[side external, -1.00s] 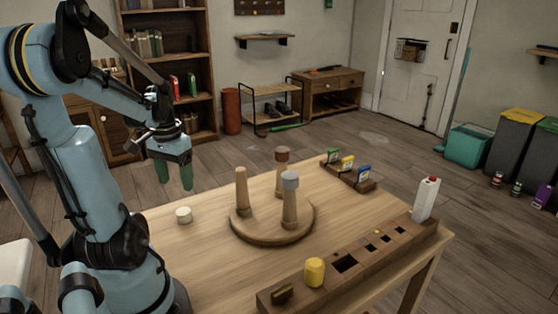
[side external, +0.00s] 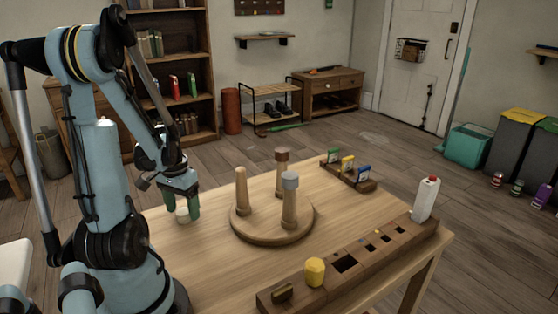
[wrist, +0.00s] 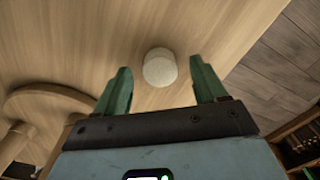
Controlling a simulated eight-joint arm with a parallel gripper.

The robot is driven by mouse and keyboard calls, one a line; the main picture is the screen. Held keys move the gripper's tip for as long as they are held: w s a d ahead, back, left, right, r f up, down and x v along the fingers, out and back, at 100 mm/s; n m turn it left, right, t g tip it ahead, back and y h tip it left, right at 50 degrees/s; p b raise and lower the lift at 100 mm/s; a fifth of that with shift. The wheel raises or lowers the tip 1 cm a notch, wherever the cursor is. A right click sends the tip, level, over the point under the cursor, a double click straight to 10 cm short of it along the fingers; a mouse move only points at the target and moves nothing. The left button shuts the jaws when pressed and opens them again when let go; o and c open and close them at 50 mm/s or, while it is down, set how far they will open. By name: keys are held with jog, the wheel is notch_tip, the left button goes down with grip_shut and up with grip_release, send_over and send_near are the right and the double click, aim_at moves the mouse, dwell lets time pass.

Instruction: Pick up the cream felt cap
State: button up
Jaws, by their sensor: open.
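The cream felt cap (side external: 182,215) is a small pale round piece on the near-left part of the wooden table (side external: 215,265). My gripper (side external: 180,208) is low over it, pointing down, with its green fingers apart and nothing held. In the wrist view the cap (wrist: 160,67) shows between the two fingertips (wrist: 160,72), with a gap on each side. I cannot tell whether the fingertips reach down to the cap's height.
A round wooden base (side external: 258,232) with three pegs stands right of the cap; two have brown and grey tops. A slotted block (side external: 375,268) with a yellow piece (side external: 314,272) and a white bottle (side external: 425,200) lie along the right edge. A small card rack (side external: 348,170) stands behind.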

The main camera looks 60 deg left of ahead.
jog(key=shift+f, duration=0.6)
jog(key=c, duration=0.9)
jog(key=shift+r, duration=0.1)
